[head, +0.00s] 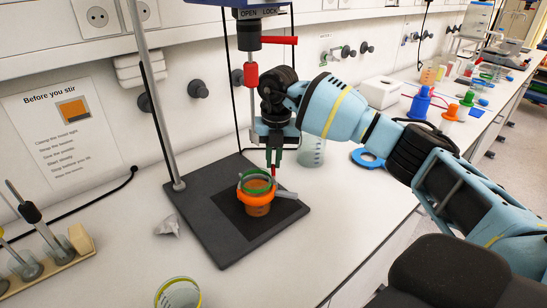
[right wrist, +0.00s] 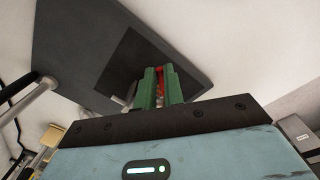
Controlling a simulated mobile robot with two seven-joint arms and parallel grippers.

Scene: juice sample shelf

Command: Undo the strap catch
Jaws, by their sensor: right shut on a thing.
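A beaker of orange liquid (head: 257,210) stands on the dark base plate of a stirrer stand. A thick orange band (head: 242,197) goes around it, with a tab on the right, and a green ring (head: 244,188) sits at its top. My right gripper (head: 273,165) points down just above the beaker's back right rim. Its green fingers (right wrist: 160,88) are shut on a small red piece (right wrist: 161,73), which seems to be the strap catch. The red piece (head: 273,172) shows below the fingertips in the head view. The fingers hide most of it. My left gripper is not in view.
The stirrer head (head: 249,36), with a red lever (head: 280,40), hangs above beside my right wrist. The stand's metal rod (head: 147,90) rises at the left. A clear beaker (head: 312,153) stands behind my arm. Another glass (head: 178,294) stands at the front edge.

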